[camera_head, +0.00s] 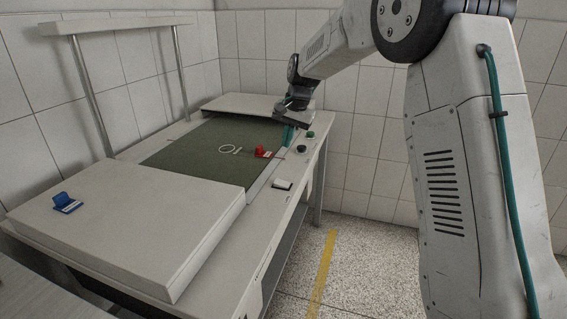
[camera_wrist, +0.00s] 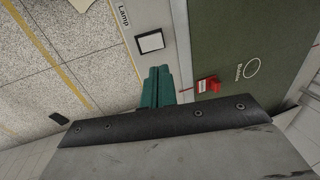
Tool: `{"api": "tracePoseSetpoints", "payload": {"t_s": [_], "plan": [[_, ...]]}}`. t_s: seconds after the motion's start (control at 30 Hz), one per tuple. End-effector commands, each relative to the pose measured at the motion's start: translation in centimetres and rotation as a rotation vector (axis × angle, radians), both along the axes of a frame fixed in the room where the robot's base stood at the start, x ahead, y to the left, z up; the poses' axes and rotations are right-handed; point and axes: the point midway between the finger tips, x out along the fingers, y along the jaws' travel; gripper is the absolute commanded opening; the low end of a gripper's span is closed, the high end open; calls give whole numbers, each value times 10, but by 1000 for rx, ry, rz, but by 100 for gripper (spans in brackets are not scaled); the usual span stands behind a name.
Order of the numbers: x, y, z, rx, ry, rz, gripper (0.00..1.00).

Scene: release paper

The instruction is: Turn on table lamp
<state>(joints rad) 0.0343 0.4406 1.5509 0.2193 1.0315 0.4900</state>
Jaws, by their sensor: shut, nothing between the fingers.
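The white rocker switch with a dark frame (camera_head: 283,184) lies flat on the near edge strip of the table. In the wrist view the switch (camera_wrist: 150,41) has the printed label "Lamp" (camera_wrist: 125,15) beside it. My gripper (camera_head: 288,136) has teal fingers and is above the far part of the strip, apart from the switch. In the wrist view the fingers (camera_wrist: 158,84) are shut and empty, with the switch past their tips. A pale overhead bar on two metal posts (camera_head: 115,25) stands along the table's back side; I cannot tell whether it is lit.
A red block (camera_head: 262,152) and a white ring marking (camera_head: 229,149) are on the green mat (camera_head: 190,153). A blue block (camera_head: 66,204) sits on the raised white panel (camera_head: 140,225). Black (camera_head: 302,149) and green (camera_head: 310,134) buttons are near my gripper. The floor in front is clear.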

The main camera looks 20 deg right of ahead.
Motion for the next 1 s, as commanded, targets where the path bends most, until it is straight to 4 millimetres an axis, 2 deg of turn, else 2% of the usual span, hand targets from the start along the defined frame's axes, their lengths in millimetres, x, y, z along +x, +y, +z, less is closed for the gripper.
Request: {"api": "tracePoseSetpoints", "payload": {"t_s": [0.17, 0.4, 0.6, 0.8, 1.0], "plan": [[2, 4, -26, 0, 5, 0, 0], [9, 13, -77, 0, 5, -2, 0], [14, 18, -112, 0, 3, -1, 0], [17, 22, -130, 0, 2, -2, 0], [17, 22, -133, -1, 1, -2, 0]]}}
